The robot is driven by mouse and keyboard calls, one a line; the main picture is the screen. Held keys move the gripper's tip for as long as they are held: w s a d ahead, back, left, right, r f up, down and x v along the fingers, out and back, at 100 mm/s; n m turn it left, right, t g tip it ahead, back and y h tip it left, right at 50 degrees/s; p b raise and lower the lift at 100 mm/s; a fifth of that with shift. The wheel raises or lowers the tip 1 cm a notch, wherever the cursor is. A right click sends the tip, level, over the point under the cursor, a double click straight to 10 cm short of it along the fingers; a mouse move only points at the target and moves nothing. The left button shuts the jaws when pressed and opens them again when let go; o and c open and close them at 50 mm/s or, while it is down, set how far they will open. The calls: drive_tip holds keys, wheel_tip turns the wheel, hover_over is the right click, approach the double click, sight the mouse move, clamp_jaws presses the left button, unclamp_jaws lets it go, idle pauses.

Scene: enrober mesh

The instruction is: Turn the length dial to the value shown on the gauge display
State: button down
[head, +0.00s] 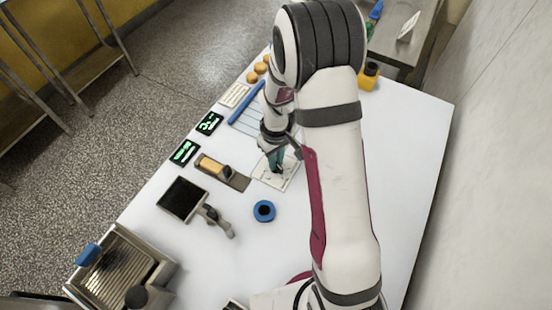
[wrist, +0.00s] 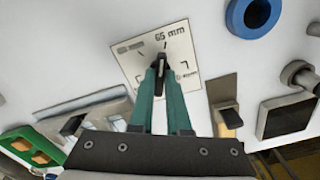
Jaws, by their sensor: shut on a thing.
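The length dial is a white square plate (head: 288,184) with a small black knob, lying flat on the white table. In the wrist view the plate (wrist: 136,62) shows printed marks and a "65 mm" label near the knob's far end. My gripper (head: 275,168) comes down over the plate. In the wrist view its two green fingers (wrist: 160,75) are shut on the black knob (wrist: 163,60), whose pointer aims roughly toward the "65 mm" side. Two black displays with green figures, (head: 184,152) and (head: 209,123), stand left of the dial; their readings are too small to tell.
A blue ring (head: 264,204) lies in front of the dial. A metal machine (head: 118,265) stands front left. The table's right side is clear.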

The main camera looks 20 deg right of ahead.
drive_tip(key=shift+m, duration=0.6)
drive_tip(key=c, duration=0.9)
unclamp_jaws()
wheel_tip(320, 180, up, 16)
drive_tip(key=shift+f, duration=0.1)
